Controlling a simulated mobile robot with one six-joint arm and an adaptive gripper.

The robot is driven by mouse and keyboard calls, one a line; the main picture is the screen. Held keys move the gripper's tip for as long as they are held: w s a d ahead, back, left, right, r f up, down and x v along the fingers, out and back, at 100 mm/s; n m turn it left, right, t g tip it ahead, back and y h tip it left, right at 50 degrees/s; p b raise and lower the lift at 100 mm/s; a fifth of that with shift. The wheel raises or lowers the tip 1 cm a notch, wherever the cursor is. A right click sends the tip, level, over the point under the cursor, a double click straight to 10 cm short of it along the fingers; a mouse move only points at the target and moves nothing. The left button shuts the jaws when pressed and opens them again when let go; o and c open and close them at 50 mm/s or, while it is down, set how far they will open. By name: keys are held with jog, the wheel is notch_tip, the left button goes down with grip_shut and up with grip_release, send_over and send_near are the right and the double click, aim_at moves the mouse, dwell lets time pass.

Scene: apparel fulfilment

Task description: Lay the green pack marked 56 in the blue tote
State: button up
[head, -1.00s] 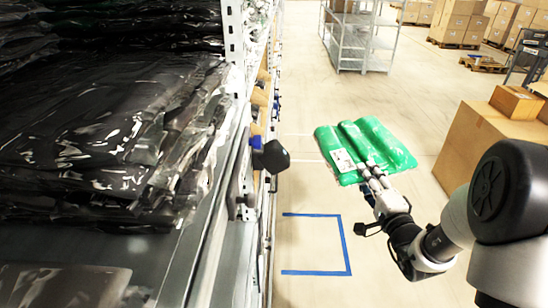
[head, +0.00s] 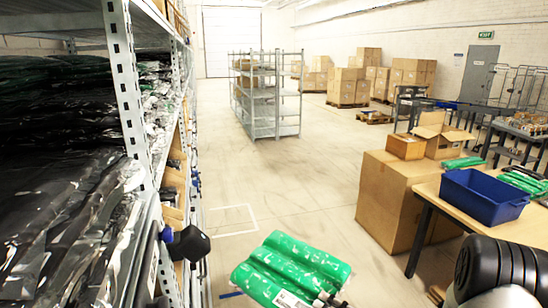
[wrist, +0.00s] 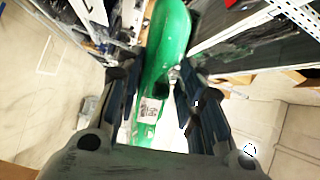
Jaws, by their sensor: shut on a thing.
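The green pack (head: 290,266) is held out over the open floor at the bottom middle of the head view. A white label shows at its lower edge, but I cannot read a number on it. My gripper (head: 332,299) is shut on the pack's near edge. In the wrist view the green pack (wrist: 165,50) runs between the two dark fingers of my gripper (wrist: 160,95), with its white label near the fingers. The blue tote (head: 485,196) stands on the table at the right, apart from the pack. Its inner floor is mostly hidden.
Shelving (head: 125,90) with dark bagged packs lines the left. The wooden table (head: 430,190) also bears more green packs (head: 525,180) behind the tote. Large cardboard boxes (head: 395,200) stand beside the table. A grey rack (head: 265,95) stands further back. The middle floor is clear.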

jog(key=s+m+t+h, duration=0.1)
jog(key=h, duration=0.1)
jog(key=m+t+h, duration=0.1)
jog(key=m+t, duration=0.1)
jog(key=s+d+m+t+h, duration=0.1)
jog(key=h, duration=0.1)
jog(key=shift+s+f+h, duration=0.3)
jog(key=shift+s+f, duration=0.05)
jog(key=shift+f, duration=0.05)
dwell(2.6)
